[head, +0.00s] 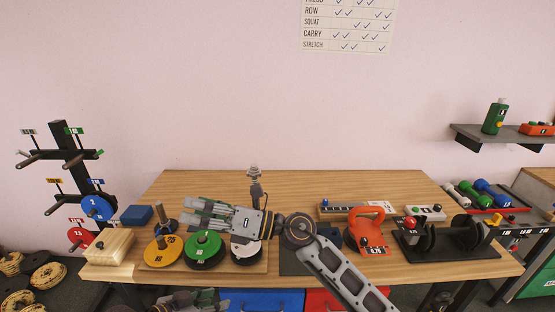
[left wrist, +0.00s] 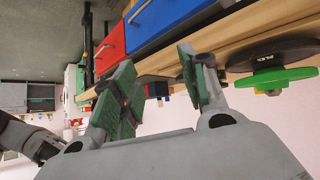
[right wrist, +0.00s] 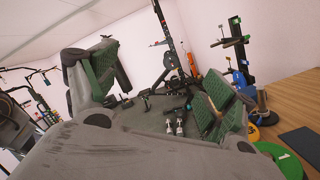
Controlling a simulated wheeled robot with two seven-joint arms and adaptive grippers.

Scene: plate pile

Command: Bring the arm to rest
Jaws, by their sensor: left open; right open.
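My right gripper (head: 198,213) is open and empty, held above the table (head: 290,184) and pointing left over the plates. Its two spread fingers also show in the right wrist view (right wrist: 165,88). Below it lie a yellow plate (head: 162,254), a green plate (head: 202,258) and a white-faced plate (head: 246,253), partly hidden by the gripper. My left gripper (head: 185,303) is low at the bottom edge of the head view, in front of the table. In the left wrist view it is open and empty (left wrist: 158,88), near blue and red drawers.
An orange kettlebell (head: 365,232) and a black rack (head: 450,241) stand on the table's right side. A wooden block (head: 109,247) is at the left end, beside a plate tree (head: 75,165). Blue (head: 262,300) and red drawers are under the table's front.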

